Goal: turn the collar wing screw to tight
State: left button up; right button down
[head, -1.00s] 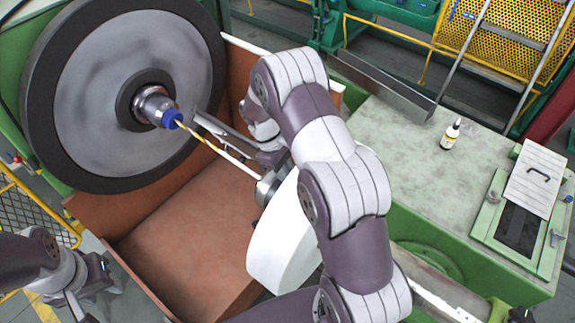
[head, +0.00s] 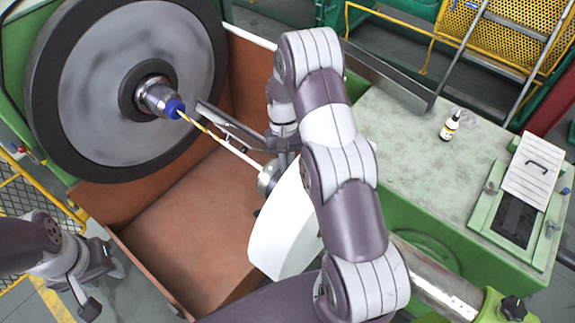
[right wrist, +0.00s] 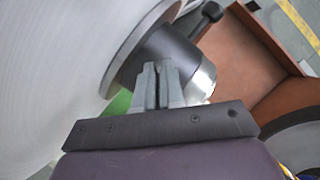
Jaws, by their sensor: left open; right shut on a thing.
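The collar (right wrist: 165,55) is a dark cylinder with a bright metal end, against the pale round flange in the right wrist view. In the head view the collar (head: 268,178) sits on the shaft beside the white drum (head: 280,238). My right gripper (right wrist: 158,78) is at the collar's side, its fingers shut almost together. The collar wing screw is hidden between the fingers, so its angle cannot be told. A black-knobbed lever (right wrist: 208,15) sticks out past the collar. My left gripper (head: 103,287) is open and empty at the lower left, away from the collar.
A big grey disc (head: 75,85) with a blue-tipped spindle (head: 172,107) stands at the left. A striped rod (head: 215,138) runs toward the collar above the brown trough (head: 185,230). A small bottle (head: 450,126) stands on the green bench (head: 400,150) at the right.

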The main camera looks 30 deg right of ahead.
jog(key=m+y+b, duration=0.1)
jog(key=m, duration=0.1)
jog(key=m+t+y, duration=0.1)
jog(key=m, duration=0.2)
jog(key=shift+a+f+b, duration=0.1)
jog(key=shift+f+b, duration=0.05)
jog(key=shift+b, duration=0.2)
jog(key=shift+w+a+m+t+y+b, duration=0.1)
jog(key=shift+m+t+y+b, duration=0.2)
jog(key=shift+m, duration=0.8)
jog(key=shift+m+t+y+b, duration=0.15)
jog(key=shift+m+t, duration=0.25)
jog(key=shift+m, duration=1)
jog(key=c, duration=1.2)
grip_release()
jog(key=shift+c, duration=0.2)
jog(key=shift+r, duration=0.2)
